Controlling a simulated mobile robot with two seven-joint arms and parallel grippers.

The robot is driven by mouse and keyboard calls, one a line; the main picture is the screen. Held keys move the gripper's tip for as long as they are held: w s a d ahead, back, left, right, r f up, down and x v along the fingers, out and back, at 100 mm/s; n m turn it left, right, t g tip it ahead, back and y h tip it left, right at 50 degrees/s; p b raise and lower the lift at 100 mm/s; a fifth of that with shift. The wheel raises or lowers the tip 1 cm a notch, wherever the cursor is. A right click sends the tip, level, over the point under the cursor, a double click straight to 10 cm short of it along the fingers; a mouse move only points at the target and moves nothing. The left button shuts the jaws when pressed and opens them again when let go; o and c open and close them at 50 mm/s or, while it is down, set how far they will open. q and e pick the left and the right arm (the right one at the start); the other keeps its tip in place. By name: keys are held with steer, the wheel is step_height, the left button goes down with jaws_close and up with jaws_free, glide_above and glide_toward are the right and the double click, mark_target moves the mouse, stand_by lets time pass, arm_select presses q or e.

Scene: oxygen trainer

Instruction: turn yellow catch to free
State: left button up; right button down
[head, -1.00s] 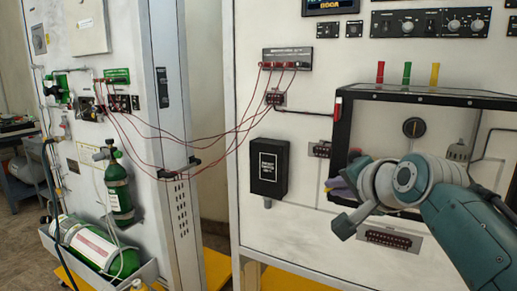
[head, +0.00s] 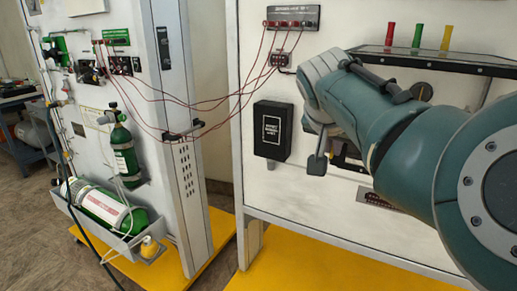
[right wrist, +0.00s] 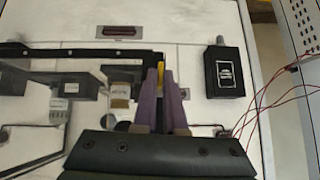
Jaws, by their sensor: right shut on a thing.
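The yellow catch (right wrist: 161,66) shows as a narrow upright yellow strip in the right wrist view, at the end of a black frame bar. My right gripper (right wrist: 160,74) has its purple fingers on either side of the yellow strip and is shut on it. The fingers hide part of the catch, so I cannot tell how far it is turned. In the head view my right arm covers the fingers and the catch. My left gripper is in neither current view.
The black-framed clear box (head: 440,62) carries red, green and yellow pegs. A black labelled box (head: 272,131) is on the panel, left of my right arm. Thin red cables (head: 205,104) hang between the panels.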

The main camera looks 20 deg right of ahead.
steer(key=shift+f+b, duration=0.1)
steer(key=shift+b, duration=0.2)
stand_by(0.4)
steer(key=c, duration=1)
jaws_free()
steer(key=p+v, duration=1)
steer(key=p, duration=0.1)
steer(key=shift+w+a, duration=0.25)
